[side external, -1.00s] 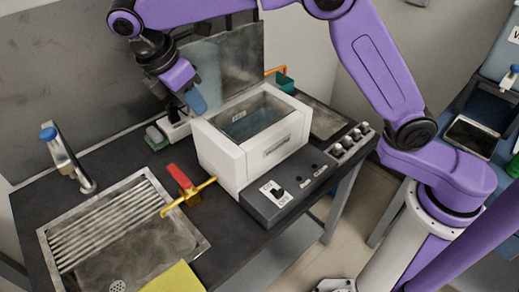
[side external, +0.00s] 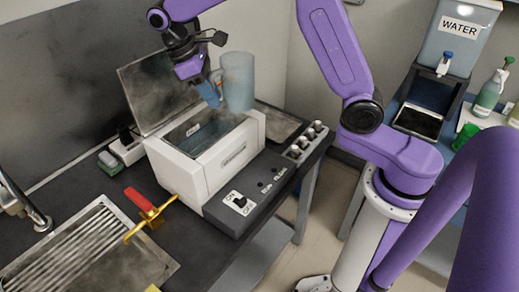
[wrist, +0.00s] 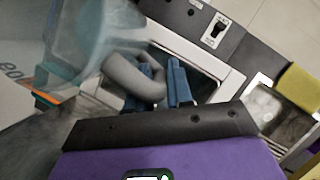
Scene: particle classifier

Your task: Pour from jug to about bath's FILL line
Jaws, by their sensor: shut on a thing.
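The translucent pale-blue jug (side external: 237,82) hangs roughly upright above the back right part of the bath. My gripper (side external: 214,92) is shut on the jug's grey handle, which shows in the wrist view beside my blue fingers (wrist: 178,84). There the jug (wrist: 95,35) fills the upper left. The bath (side external: 215,170) is a white open-topped box with bluish liquid inside and a small label on its inner wall. The FILL line cannot be read. The liquid level in the jug and any stream cannot be made out.
The bath's grey lid (side external: 160,85) stands open behind it. A red-handled brass tap (side external: 145,208) sticks out at the bath's front left. An ON/OFF control panel (side external: 245,200) lies along its front. A WATER dispenser (side external: 458,42) stands at right.

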